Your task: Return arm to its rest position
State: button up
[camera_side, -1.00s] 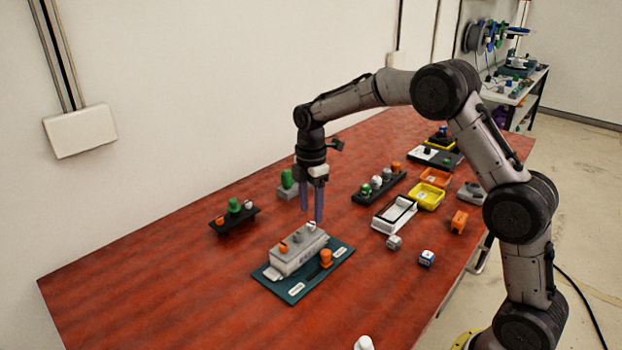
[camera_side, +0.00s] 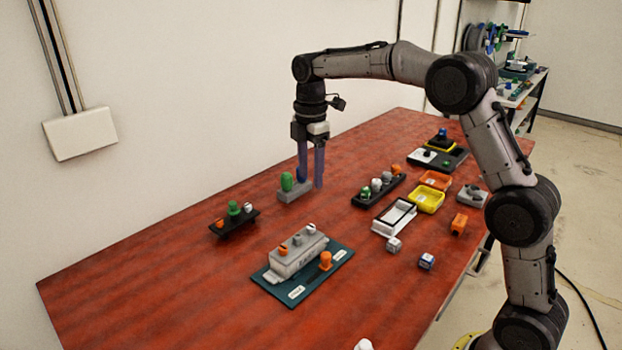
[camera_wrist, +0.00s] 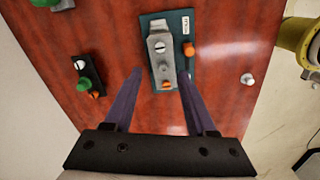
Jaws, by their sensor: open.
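My gripper (camera_side: 311,184) hangs above the red table (camera_side: 190,285) in the side view, its two purple fingers apart with nothing between them. In the wrist view my gripper (camera_wrist: 160,82) also shows open and empty. In the side view its fingers overlap the back right of a grey block with a green and a blue peg (camera_side: 292,193). Whether they touch it cannot be told. A grey box with knobs on a teal plate (camera_side: 325,280) stands nearer the camera; the box (camera_wrist: 159,45) also shows in the wrist view.
A black base with green and orange pegs (camera_side: 234,218) stands left. A black peg rack (camera_side: 378,187), white tray (camera_side: 394,217), yellow bin (camera_side: 427,199), orange bin (camera_side: 435,180) and small blocks (camera_side: 426,261) crowd the right. The table's front left is clear.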

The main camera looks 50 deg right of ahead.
jog(key=s+a+r+m+t, duration=0.1)
jog(key=s+a+r+t, duration=0.1)
jog(key=s+r, duration=0.5)
jog(key=s+a+r+m+t, duration=0.1)
jog(key=s+a+r+t, duration=0.1)
jog(key=s+r, duration=0.5)
jog(key=s+f+m+t, duration=0.1)
jog(key=s+f+m, duration=1.2)
jog(key=s, duration=0.4)
jog(key=shift+s+a+f+t, duration=0.25)
jog(key=shift+a+t, duration=0.05)
jog(key=shift+a, duration=0.1)
